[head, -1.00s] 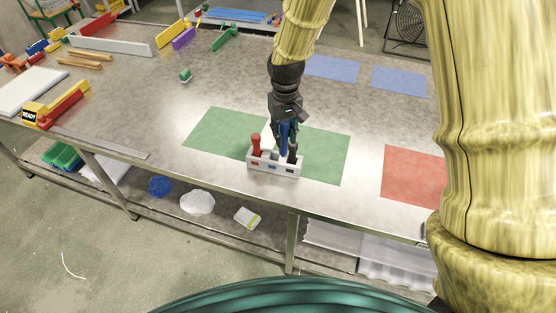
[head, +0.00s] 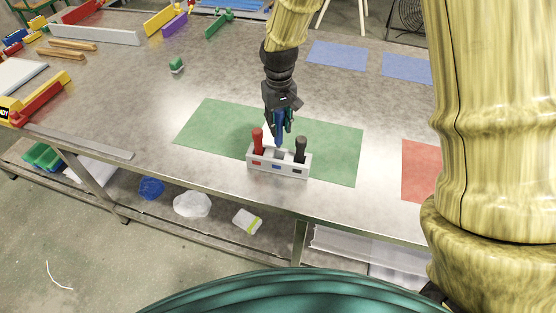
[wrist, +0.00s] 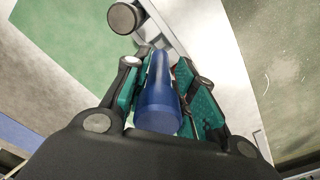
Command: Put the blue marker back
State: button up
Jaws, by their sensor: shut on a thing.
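A blue marker (wrist: 158,100) is held between the green pads of my gripper (wrist: 160,88) in the wrist view. In the head view my gripper (head: 281,122) is over the middle of a grey marker holder (head: 278,167), with the blue marker (head: 279,132) pointing down at the middle slot. Whether its tip is inside the slot I cannot tell. A red marker (head: 258,142) stands in the left slot and a black marker (head: 300,149) in the right slot. The holder has red, blue and black labels on its front.
The holder sits on a green mat (head: 210,128) near the table's front edge. A red mat (head: 418,172) lies to the right and blue mats (head: 338,54) lie behind. A small green block (head: 177,65) stands at the back left. Open table surrounds the mats.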

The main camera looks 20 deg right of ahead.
aim_at(280, 144)
notch_tip(280, 144, down, 4)
jog(key=shift+d+f+p, duration=0.1)
jog(key=shift+f+p, duration=0.15)
jog(key=shift+p, duration=0.35)
jog(key=shift+s+f, duration=0.15)
jog(key=shift+f, duration=0.3)
jog(key=shift+f+p, duration=0.65)
jog(key=shift+f, duration=1.4)
jog(key=shift+f, duration=0.1)
jog(key=o, duration=0.8)
jog(key=shift+c, duration=0.2)
jog(key=shift+r+b, duration=1.7)
jog(key=shift+r, duration=4.4)
